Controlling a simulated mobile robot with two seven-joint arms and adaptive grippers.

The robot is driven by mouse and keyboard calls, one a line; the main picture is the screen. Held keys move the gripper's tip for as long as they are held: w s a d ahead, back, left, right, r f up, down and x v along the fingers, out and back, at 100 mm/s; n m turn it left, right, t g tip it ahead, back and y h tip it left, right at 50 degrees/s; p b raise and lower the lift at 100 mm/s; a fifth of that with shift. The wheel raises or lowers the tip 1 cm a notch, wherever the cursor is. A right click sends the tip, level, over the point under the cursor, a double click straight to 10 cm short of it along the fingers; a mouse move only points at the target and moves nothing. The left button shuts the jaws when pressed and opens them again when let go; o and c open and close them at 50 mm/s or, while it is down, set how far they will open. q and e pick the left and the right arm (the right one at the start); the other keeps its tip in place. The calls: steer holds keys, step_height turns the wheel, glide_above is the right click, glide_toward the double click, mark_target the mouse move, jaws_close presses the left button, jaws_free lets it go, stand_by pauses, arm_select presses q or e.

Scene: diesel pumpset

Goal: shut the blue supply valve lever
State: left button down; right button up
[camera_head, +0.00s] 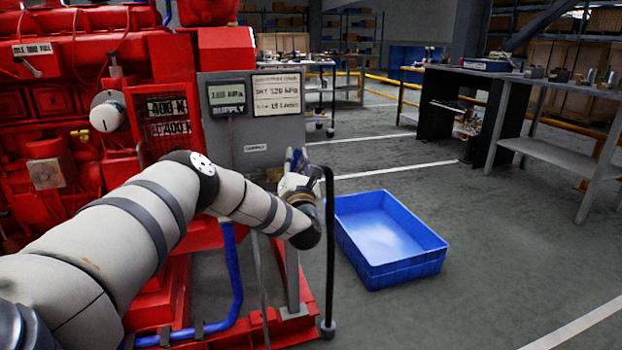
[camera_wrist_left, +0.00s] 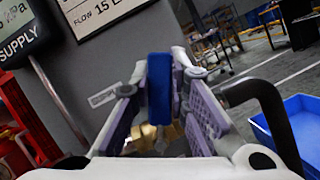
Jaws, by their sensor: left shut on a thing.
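The blue supply valve lever (camera_wrist_left: 159,90) stands upright between the two finger pads of my left gripper in the left wrist view. My left gripper (camera_head: 297,164) is shut on it in front of the grey panel, and only a small bit of blue shows there in the head view. Brass-coloured parts (camera_wrist_left: 146,137) show low behind the lever and are partly hidden by the fingers. The grey panel (camera_head: 262,139) carries a supply gauge (camera_head: 228,95) and a white target sign (camera_head: 277,92). My right gripper is in neither view.
A black upright bar (camera_head: 329,250) stands just right of my left gripper. A blue crate (camera_head: 405,272) sits on the floor to the right. The red pumpset (camera_head: 75,60) fills the left. Benches (camera_head: 505,78) stand at the back right, with open floor before them.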

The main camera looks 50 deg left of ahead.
arm_select(q)
steer(key=shift+s+a+n+g+y+b, duration=0.1)
steer(key=shift+s+n+g+y+b, duration=0.1)
steer(key=shift+n+b, duration=0.3)
steer(key=shift+s+a+n+g+y+b, duration=0.1)
steer(key=shift+s+n+g+y+b, duration=0.1)
steer(key=shift+n, duration=0.5)
steer(key=shift+s+a+r+n+g+y+b, duration=0.15)
steer(key=shift+s+n+g+y+b, duration=0.25)
steer(key=shift+n, duration=0.7)
steer(key=shift+s+a+r+n+g+y+b, duration=0.15)
steer(key=shift+s+n+g+b, duration=0.4)
steer(key=shift+n, duration=0.55)
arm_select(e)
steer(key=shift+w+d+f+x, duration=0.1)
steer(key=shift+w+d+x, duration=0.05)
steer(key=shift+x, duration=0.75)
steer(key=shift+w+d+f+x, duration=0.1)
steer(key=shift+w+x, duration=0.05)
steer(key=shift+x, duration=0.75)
arm_select(q)
steer(key=shift+g, duration=0.25)
steer(key=c, duration=1.5)
jaws_free()
steer(key=v, duration=1.2)
steer(key=shift+w+f, duration=0.1)
steer(key=shift+f, duration=0.05)
